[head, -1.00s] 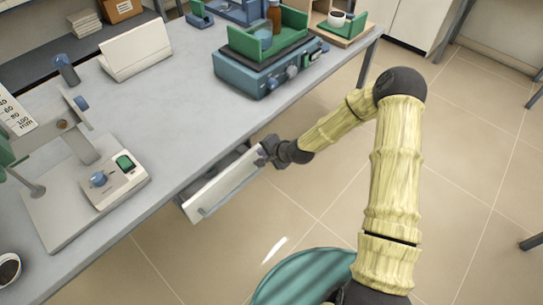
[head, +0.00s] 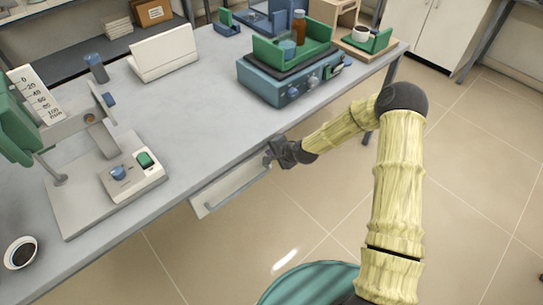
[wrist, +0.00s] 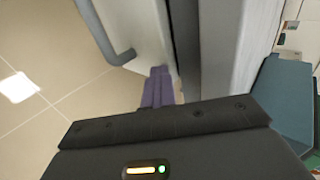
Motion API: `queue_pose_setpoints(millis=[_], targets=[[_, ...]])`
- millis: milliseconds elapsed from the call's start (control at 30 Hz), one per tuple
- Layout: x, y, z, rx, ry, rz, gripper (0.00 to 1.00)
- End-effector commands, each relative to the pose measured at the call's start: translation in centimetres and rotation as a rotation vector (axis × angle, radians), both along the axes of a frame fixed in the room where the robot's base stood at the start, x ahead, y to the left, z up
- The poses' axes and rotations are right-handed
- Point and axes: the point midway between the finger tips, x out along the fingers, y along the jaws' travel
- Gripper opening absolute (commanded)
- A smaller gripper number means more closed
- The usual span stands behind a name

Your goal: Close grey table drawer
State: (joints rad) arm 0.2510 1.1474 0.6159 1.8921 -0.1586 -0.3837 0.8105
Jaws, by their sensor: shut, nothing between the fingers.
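The drawer front (head: 222,187) is a pale panel with a grey bar handle (head: 240,187), under the front edge of the grey table (head: 205,100). It sits close to the table edge in the head view. In the wrist view the drawer front (wrist: 140,28) shows beside the table side, with a dark narrow gap (wrist: 186,45) between them. My gripper (head: 270,153) is at the right end of the drawer front. Its purple fingers (wrist: 158,88) are together, empty, and appear against or very near the panel; exact contact is hard to tell.
A beige stand with a green part (head: 110,185) and a cup (head: 20,253) stand on the table's left. A blue device with a green tray (head: 285,85) is at the back right. Open tiled floor (head: 320,215) lies in front of the table.

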Motion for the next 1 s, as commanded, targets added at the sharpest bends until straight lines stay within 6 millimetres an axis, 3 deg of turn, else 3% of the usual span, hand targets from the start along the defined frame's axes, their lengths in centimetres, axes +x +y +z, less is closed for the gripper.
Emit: queue_pose_setpoints(millis=[33, 533, 800, 1000], targets=[[-0.3, 1.3, 0.4, 0.016, -0.003, 0.022, 0.0], [-0.3, -0.1, 0.5, 0.015, -0.003, 0.008, 0.0], [-2.4, -3.1, 0.5, 0.012, 0.002, 0.005, 0.0], [-4.5, -5.2, 3.4, 0.01, 0.0, 0.007, 0.0]])
